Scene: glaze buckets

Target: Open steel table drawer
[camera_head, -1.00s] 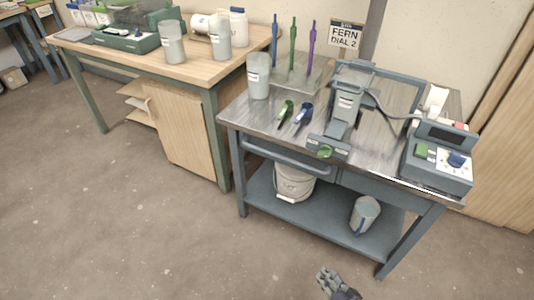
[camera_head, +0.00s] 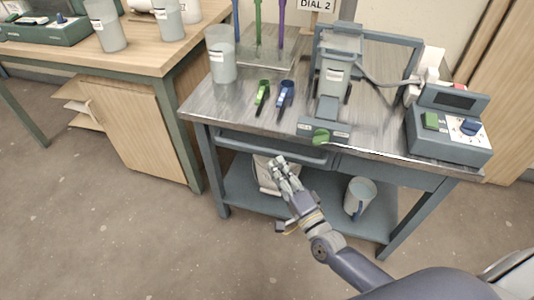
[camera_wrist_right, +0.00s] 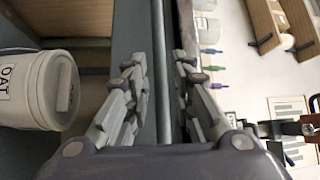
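The steel table (camera_head: 200,108) stands in the middle of the head view. Its drawer, under the left part of the top, has a long blue-grey bar handle (camera_head: 245,146) across the front; the drawer looks shut. My right gripper (camera_head: 281,163) is just in front of and slightly below the handle, fingers pointing toward it. In the right wrist view the gripper (camera_wrist_right: 158,85) is open, its fingers either side of a long blue-grey bar (camera_wrist_right: 159,60), apparently the handle. I cannot tell whether they touch it. My left gripper is out of view.
A white bucket (camera_wrist_right: 40,90) and a grey jug (camera_head: 359,196) stand on the lower shelf (camera_head: 240,190). The top carries a container (camera_head: 221,58), green and blue tools, a press and a control box (camera_head: 447,135). A wooden table (camera_head: 150,60) stands left. Floor in front is clear.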

